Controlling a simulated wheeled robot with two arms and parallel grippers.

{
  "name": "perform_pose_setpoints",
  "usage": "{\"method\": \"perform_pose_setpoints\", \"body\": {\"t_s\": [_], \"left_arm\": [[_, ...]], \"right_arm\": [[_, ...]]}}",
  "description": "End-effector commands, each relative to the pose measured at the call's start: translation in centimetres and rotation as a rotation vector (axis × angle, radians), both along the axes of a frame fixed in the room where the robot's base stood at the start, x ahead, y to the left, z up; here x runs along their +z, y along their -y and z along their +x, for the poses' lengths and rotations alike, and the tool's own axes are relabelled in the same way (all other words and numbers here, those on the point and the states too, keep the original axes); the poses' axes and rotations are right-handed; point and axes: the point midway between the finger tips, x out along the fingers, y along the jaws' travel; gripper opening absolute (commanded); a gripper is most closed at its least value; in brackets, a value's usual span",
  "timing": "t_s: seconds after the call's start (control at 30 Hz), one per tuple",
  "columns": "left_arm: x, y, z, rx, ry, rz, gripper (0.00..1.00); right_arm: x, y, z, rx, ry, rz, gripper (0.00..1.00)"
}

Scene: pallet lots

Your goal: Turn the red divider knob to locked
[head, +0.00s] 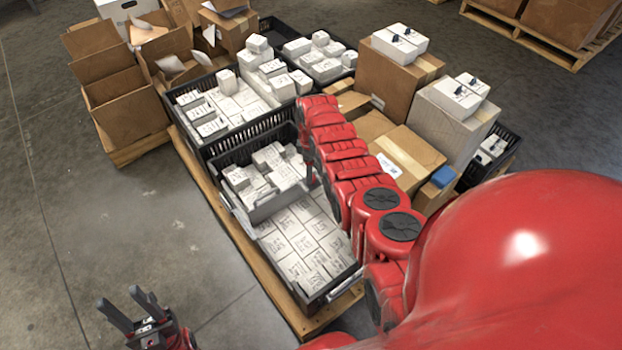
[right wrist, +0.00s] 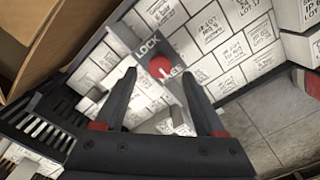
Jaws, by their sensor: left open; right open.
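The red knob (right wrist: 159,67) sits on a grey divider (right wrist: 172,92) in the right wrist view, between the printed word LOCK and a second, partly covered word. Which way the knob points is unclear. My right gripper (right wrist: 157,74) is open, its fingertips either side of the knob in the picture; no contact shows. In the head view the divider (head: 283,200) crosses a black crate (head: 232,160) of white boxes; my right arm hides the knob and right gripper. My left gripper (head: 121,298) is open and empty over the floor at lower left.
The crate stands on a wooden pallet (head: 207,190) with another black crate (head: 196,92) of white boxes behind it. Brown cartons (head: 405,150) stand to its right, beside my right arm. Open cardboard boxes (head: 115,90) stand at upper left. The floor at left is clear.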

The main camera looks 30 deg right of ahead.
Motion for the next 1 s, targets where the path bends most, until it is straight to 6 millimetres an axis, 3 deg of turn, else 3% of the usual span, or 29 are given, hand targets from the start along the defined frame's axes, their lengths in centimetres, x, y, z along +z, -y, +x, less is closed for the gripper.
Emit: {"method": "perform_pose_setpoints", "body": {"t_s": [0.03,0.2,0.57,1.0], "left_arm": [[-1.3,0.0,-0.1,0.001,0.005,0.007,0.45],[-2.3,-0.1,-0.4,0.004,0.025,0.03,0.45],[-2.3,-0.1,-0.5,0.004,0.032,0.038,0.45],[-2.3,-0.1,-0.5,0.004,0.031,0.038,0.45]], "right_arm": [[-1.4,0.0,0.0,0.0,-0.001,0.0,0.72],[-3.0,0.0,0.0,0.0,-0.001,0.0,0.72],[-3.1,0.0,0.0,0.0,0.0,0.0,0.72],[-3.1,0.0,0.0,0.0,0.001,-0.001,0.0]]}}
